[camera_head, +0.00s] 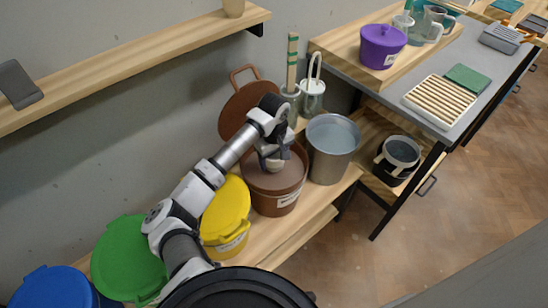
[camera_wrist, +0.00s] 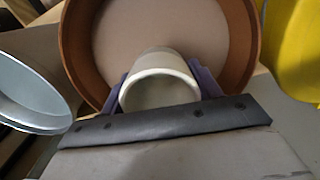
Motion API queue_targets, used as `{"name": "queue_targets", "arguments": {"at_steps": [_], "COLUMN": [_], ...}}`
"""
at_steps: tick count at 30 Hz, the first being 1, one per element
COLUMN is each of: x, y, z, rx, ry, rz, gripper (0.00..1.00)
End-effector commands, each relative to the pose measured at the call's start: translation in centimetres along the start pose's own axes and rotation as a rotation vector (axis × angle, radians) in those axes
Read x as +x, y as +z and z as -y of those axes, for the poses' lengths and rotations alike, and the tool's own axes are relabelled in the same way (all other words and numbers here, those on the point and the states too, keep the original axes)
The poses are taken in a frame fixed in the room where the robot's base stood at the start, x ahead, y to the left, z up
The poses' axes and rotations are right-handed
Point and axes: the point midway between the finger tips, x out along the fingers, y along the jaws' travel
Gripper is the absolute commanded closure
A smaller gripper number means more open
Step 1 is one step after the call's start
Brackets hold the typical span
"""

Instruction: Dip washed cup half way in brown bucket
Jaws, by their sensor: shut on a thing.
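The brown bucket (camera_head: 275,199) stands open on a wooden bench, with light brown glaze inside. It also fills the upper middle of the wrist view (camera_wrist: 78,50). My gripper (camera_head: 274,160) is over the bucket's opening. In the wrist view my gripper (camera_wrist: 160,92) has its purple fingers shut on both sides of a pale cream cup (camera_wrist: 160,76). The cup's round opening faces the wrist camera and its far end points toward the glaze. I cannot tell whether the cup touches the glaze. In the head view the cup (camera_head: 274,166) is mostly hidden by my gripper.
A metal bucket (camera_head: 329,160) with bluish liquid stands close right of the brown bucket. A yellow lidded bucket (camera_head: 225,215) stands close left. A brown lid (camera_head: 243,105) leans on the wall behind. Brush holders (camera_head: 312,99) stand behind too. A grey table (camera_head: 400,82) is at right.

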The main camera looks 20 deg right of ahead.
Motion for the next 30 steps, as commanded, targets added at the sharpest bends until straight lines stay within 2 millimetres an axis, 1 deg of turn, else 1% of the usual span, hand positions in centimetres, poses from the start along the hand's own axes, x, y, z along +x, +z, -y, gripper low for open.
{"name": "queue_targets", "arguments": {"at_steps": [5,8,23,30], "x": [-0.1,0.2,4.1,4.1], "y": [0.0,0.0,0.0,0.0], "z": [0.0,0.0,0.1,0.0], "rx": [0.000,0.000,-0.001,-0.001], "ry": [0.000,0.000,-0.001,-0.001], "rz": [0.000,0.000,-0.001,0.000], "gripper": [0.63,0.63,0.63,0.63]}}
